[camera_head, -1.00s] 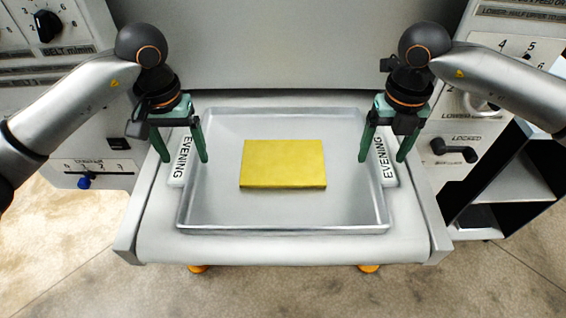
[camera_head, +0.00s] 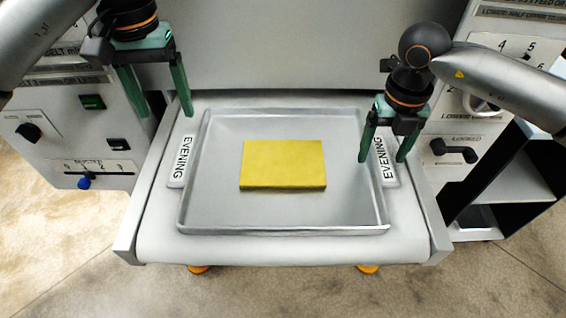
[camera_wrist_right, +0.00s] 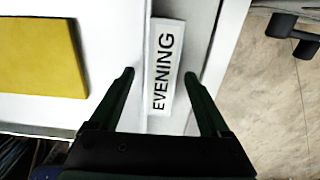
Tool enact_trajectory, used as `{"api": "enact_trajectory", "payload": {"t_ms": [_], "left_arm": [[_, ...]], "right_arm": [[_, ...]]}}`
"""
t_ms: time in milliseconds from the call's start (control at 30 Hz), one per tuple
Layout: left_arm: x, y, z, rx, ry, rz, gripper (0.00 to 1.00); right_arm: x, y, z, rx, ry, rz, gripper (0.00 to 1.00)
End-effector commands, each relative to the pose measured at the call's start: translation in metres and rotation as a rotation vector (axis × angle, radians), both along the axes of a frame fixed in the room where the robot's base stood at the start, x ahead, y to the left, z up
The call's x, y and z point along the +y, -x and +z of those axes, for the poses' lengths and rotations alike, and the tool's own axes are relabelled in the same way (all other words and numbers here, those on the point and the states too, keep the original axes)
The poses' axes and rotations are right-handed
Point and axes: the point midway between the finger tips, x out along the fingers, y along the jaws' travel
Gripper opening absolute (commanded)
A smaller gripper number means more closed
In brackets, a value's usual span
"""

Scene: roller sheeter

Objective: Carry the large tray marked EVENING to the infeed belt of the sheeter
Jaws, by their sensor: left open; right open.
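The large metal tray (camera_head: 285,230) rests flat on the pale infeed belt (camera_head: 285,249) of the sheeter. Each short side carries a white handle label reading EVENING, left (camera_head: 181,162) and right (camera_head: 386,163). A yellow slab (camera_head: 283,164) lies in the tray; its edge also shows in the right wrist view (camera_wrist_right: 40,45). My left gripper (camera_head: 163,113) is open and empty, raised above and behind the left label. My right gripper (camera_head: 382,160) is open, its fingers on either side of the right label; in the right wrist view the label (camera_wrist_right: 163,65) shows between the fingertips (camera_wrist_right: 158,75).
Control panels stand on both sides, with a black knob (camera_head: 29,132) and blue slider (camera_head: 85,182) at left and a black LOCKED handle (camera_head: 455,151) at right. A dark shelf unit (camera_head: 510,185) stands at far right. Floor in front is clear.

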Motion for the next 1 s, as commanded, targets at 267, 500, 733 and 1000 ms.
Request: {"api": "enact_trajectory", "payload": {"t_ms": [267, 500, 733, 1000], "left_arm": [[0.000, 0.000, 0.001, 0.001, 0.000, 0.000, 0.81], [0.000, 0.000, 0.001, 0.000, 0.000, 0.000, 0.81], [0.000, 0.000, 0.001, 0.000, 0.000, 0.000, 0.81], [0.000, 0.000, 0.001, 0.000, 0.000, 0.000, 0.81]], "right_arm": [[0.001, -0.001, 0.040, -0.006, -0.003, 0.000, 0.81], [0.001, -0.001, 0.091, -0.004, -0.002, 0.000, 0.81], [0.000, 0.000, 0.116, -0.001, -0.001, 0.001, 0.81], [0.000, 0.000, 0.120, -0.001, 0.000, 0.001, 0.81]]}}
